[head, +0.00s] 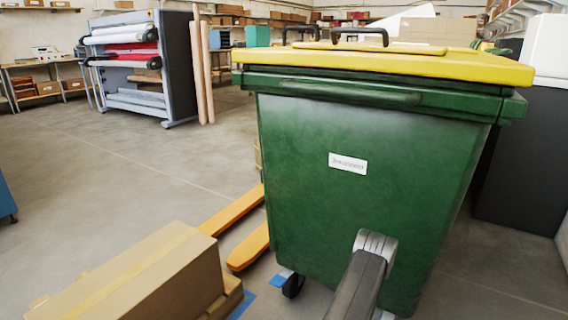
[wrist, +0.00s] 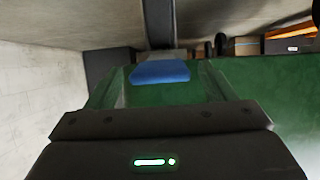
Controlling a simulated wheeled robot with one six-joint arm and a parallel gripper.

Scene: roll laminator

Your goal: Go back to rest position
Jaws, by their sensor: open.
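My gripper (wrist: 162,90) shows in the wrist view, with its dark body and green light along the bottom edge. Its jaws are open, and I see nothing held between them. A green surface fills much of the view around and beyond it, and a blue patch (wrist: 160,72) shows past the jaws. In the head view, part of my arm rises at the bottom, in front of a green bin (head: 330,190) with a yellow lid (head: 400,65). My gripper is not visible there. I cannot tell how far it is from the bin.
A cardboard box (head: 150,275) lies at the lower left, close to orange forks (head: 232,208) beside the bin. A dark cabinet (head: 520,150) stands at the right. A rack with rolls (head: 130,60) stands at the back left. The floor (head: 110,180) at left is clear.

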